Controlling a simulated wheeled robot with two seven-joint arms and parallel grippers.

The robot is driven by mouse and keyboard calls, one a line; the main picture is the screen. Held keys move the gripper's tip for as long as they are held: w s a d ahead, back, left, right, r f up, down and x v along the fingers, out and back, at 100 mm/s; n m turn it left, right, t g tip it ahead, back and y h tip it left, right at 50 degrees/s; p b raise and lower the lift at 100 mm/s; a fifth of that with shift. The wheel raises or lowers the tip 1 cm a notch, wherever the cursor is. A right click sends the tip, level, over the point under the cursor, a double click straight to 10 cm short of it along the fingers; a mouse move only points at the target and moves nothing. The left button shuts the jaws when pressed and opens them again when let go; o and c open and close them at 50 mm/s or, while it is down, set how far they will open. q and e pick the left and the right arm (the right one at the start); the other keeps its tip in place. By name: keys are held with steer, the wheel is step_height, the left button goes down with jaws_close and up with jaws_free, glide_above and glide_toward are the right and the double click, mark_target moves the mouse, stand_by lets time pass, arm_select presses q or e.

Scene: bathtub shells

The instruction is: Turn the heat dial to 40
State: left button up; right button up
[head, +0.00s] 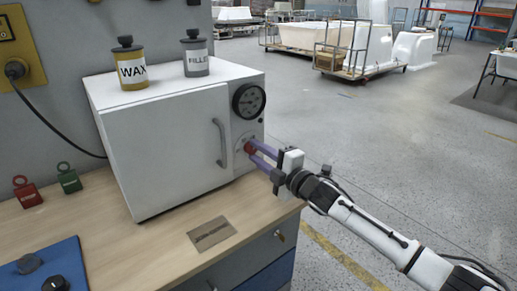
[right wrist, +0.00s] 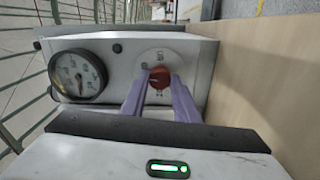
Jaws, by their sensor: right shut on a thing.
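The white oven-like box (head: 168,143) stands on the wooden bench with its door closed. Its red heat dial (head: 249,148) is on the right part of the front, below a round black gauge (head: 249,101). My right gripper (head: 256,151) is shut on the dial, its purple fingers on either side of the knob. The right wrist view shows the red dial (right wrist: 159,79) between the fingers, on a pale round plate with small marks. The numbers there are too small to read, and the fingers hide part of the plate. My left gripper is not in view.
A wax can (head: 131,65) and a filler can (head: 195,54) stand on top of the box. Red (head: 28,193) and green (head: 68,178) padlock-like tags, a small plate (head: 212,235) and a blue panel (head: 45,272) are on the bench.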

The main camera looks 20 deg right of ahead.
steer(key=shift+m+p, duration=0.8)
steer(key=shift+m, duration=1.4)
steer(key=o, duration=1.1)
steer(key=shift+c, duration=0.2)
steer(key=v, duration=1)
steer(key=shift+s+b, duration=0.15)
steer(key=shift+b, duration=0.25)
